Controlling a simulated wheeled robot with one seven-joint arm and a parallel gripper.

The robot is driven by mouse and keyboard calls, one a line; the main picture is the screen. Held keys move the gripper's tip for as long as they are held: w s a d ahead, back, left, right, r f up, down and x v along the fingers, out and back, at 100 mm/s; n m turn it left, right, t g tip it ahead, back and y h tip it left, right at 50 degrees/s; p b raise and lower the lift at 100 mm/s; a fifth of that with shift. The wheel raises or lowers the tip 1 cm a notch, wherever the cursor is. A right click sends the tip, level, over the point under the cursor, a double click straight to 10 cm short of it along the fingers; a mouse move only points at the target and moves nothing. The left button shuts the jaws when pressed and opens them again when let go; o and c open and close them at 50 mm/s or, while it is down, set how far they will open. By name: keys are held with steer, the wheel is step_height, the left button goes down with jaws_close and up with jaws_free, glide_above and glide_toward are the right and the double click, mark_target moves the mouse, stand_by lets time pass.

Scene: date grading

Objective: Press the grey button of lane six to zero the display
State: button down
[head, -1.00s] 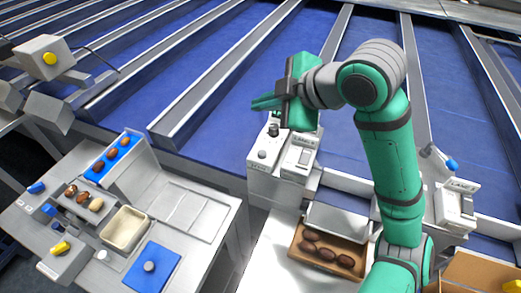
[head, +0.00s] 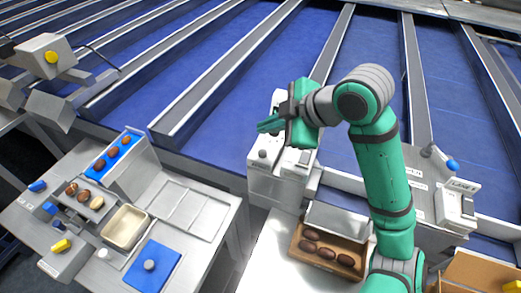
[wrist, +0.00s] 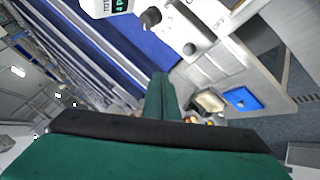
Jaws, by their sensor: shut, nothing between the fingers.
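A white control box (head: 270,185) stands at the near end of a blue lane, under my gripper (head: 268,126). A small round grey button (head: 263,153) shows on its top, just below my fingertips and apart from them. A dark knob (wrist: 150,17) and a display (wrist: 118,5) with green digits, cut off by the frame edge, also show there. I cannot read the box's lane number.
A second control box (head: 455,207) with a lane label stands at the right. A brown tray (head: 318,262) of dates lies in front. A grading bench at the left holds a cream tray (head: 124,228) and a blue pad (head: 151,268). Metal dividers separate the blue lanes.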

steer(key=shift+f, duration=2.45)
steer(key=shift+f, duration=0.1)
steer(key=shift+s+f, duration=0.1)
steer(key=shift+f, duration=0.25)
steer(key=shift+f, duration=0.4)
stand_by(0.9)
steer(key=shift+r, duration=0.85)
steer(key=shift+r, duration=2.5)
